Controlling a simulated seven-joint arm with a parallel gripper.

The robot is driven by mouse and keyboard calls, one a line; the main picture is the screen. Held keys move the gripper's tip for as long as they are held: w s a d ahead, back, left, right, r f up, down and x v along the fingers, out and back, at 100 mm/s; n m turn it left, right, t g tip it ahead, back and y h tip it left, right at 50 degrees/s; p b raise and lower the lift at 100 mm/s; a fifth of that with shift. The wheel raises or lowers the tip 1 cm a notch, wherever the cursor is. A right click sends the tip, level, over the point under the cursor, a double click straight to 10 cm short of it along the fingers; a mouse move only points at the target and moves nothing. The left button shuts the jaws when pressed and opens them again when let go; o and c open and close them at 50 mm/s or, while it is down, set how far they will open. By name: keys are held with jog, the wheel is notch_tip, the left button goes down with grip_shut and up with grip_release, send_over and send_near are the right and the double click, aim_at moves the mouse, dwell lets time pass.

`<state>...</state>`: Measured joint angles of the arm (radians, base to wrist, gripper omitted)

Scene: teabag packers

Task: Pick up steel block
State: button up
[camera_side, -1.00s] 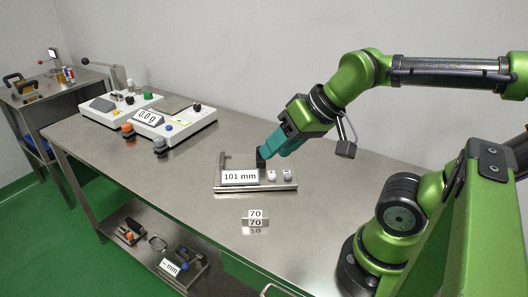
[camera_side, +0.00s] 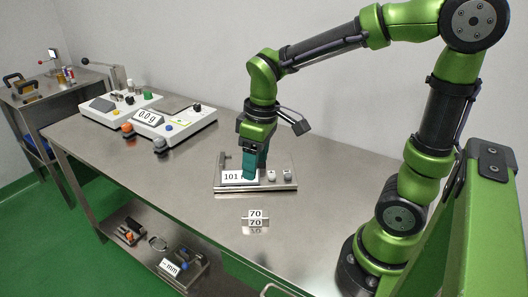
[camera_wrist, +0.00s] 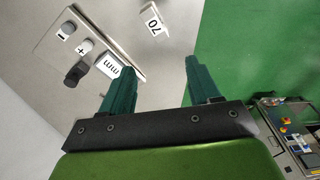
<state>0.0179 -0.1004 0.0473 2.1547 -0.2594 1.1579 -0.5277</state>
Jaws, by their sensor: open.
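The steel block (camera_side: 255,218) is a small bright block marked 70, lying on the steel table in front of the measuring device (camera_side: 270,188). In the wrist view the block (camera_wrist: 153,20) shows at the top, beyond my fingertips. My gripper (camera_side: 255,172) points down with its teal fingers apart. In the side view it overlaps the measuring device and hides part of its 101 mm display. In the wrist view the gripper (camera_wrist: 160,66) is open with nothing between the fingers.
The measuring device has an upright jaw and two buttons, close to my fingers. A white scale (camera_side: 175,127) reading 0.0 g stands at the back left, with orange and grey knobs near it. The table (camera_side: 190,205) around the block is clear. Tools lie on the lower shelf.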

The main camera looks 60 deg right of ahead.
jog(key=w+n, duration=0.1)
jog(key=n, duration=0.1)
jog(key=n+g, duration=0.1)
jog(key=n, duration=0.1)
send_over(255, 214)
jog(key=f, duration=1.1)
jog(key=shift+d+f, duration=0.2)
jog(key=shift+f, duration=0.1)
jog(key=shift+a+f, duration=0.15)
jog(key=shift+f, duration=2.55)
jog(key=shift+r, duration=0.1)
grip_shut()
